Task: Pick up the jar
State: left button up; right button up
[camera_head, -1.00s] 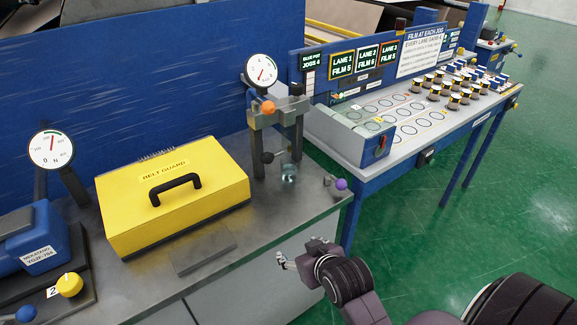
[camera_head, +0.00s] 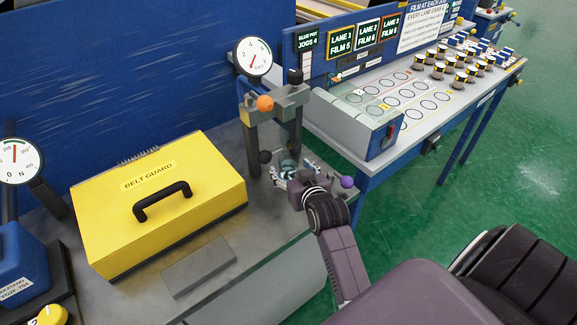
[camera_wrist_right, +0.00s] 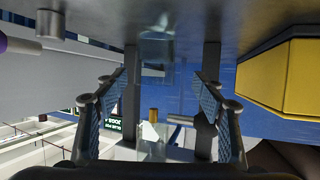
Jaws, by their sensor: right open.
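The jar (camera_head: 288,164) is small, clear glass with a bluish tint. It stands on the grey bench under the clamp stand and is partly hidden by my right gripper (camera_head: 291,174). That gripper is open, with its fingers around or just in front of the jar; I cannot tell which, nor whether they touch it. In the right wrist view the picture is upside down. There the glass of the jar (camera_wrist_right: 155,48) shows faintly between the two spread blue-padded fingers of the gripper (camera_wrist_right: 158,90). My left gripper is not in view.
The clamp stand (camera_head: 275,105) with its gauge (camera_head: 253,57) rises closely behind the jar. A purple knob (camera_head: 347,182) sits at the bench edge. The yellow belt guard box (camera_head: 165,200) stands left, with a flat grey plate (camera_head: 198,267) before it.

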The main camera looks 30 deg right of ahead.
jog(key=shift+w+d+f+p, duration=0.2)
jog(key=shift+w+d, duration=0.1)
jog(key=shift+w, duration=0.2)
jog(key=shift+w+d+f+p, duration=0.15)
jog(key=shift+w+d, duration=0.1)
jog(key=shift+w, duration=0.25)
jog(key=x, duration=0.2)
jog(key=shift+w+d+f, duration=0.15)
jog(key=shift+w+d, duration=0.05)
jog(key=shift+w, duration=0.1)
jog(key=shift+c, duration=1.5)
jog(key=c, duration=0.5)
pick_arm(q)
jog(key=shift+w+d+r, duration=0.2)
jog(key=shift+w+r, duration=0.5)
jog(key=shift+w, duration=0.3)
pick_arm(e)
jog(key=c, duration=0.5)
